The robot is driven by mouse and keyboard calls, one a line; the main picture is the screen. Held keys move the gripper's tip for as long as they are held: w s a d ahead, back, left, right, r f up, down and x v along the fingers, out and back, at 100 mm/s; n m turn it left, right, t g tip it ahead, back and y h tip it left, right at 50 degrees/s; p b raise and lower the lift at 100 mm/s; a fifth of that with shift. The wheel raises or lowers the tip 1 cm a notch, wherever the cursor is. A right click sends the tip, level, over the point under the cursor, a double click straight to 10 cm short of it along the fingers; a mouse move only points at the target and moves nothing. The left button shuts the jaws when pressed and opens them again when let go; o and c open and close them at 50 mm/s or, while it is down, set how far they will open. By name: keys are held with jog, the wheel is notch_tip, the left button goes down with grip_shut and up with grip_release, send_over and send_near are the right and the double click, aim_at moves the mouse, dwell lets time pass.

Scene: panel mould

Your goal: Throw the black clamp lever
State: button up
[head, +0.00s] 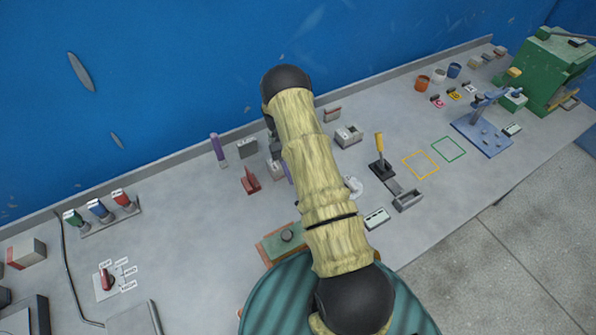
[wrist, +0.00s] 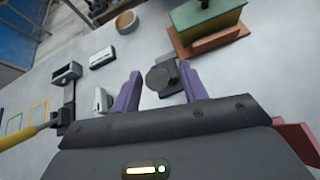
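A dark round knob (wrist: 158,78) with a dark grey bracket (wrist: 182,88) beside it lies between my fingertips in the wrist view; it looks like the black clamp lever. My gripper (wrist: 160,84) is open, its two purple fingers on either side of the knob, with a visible gap on the left. Whether the right finger touches the bracket I cannot tell. A separate lever with a yellow handle (head: 379,143) stands on a black base to the right.
A green-topped block on a brown base (wrist: 205,25) is close by. A white rounded piece (wrist: 103,98) sits left of my fingers, and a red bracket (head: 250,181) sits left of the arm. Bench (head: 190,215) between the red bracket and the coloured switches (head: 98,210) is clear.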

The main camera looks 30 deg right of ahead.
jog(key=shift+w+r+b, duration=0.2)
jog(key=shift+w+b, duration=0.25)
jog(key=shift+w, duration=0.1)
jog(key=b+v, duration=0.2)
jog(key=v, duration=0.4)
jog(key=shift+r+b, duration=0.2)
jog(key=shift+b, duration=0.15)
jog(key=shift+w, duration=0.1)
jog(key=shift+r, duration=0.1)
jog(key=s+a+r+n+t, duration=0.1)
jog(key=s+a+r+t, duration=0.4)
jog(key=s+t, duration=0.2)
jog(key=s+a+r+t, duration=0.5)
jog(key=s+r+t, duration=0.1)
jog(key=s, duration=0.5)
jog(key=shift+r+n+t, duration=0.25)
jog(key=shift+n+t, duration=0.15)
jog(key=shift+t, duration=0.3)
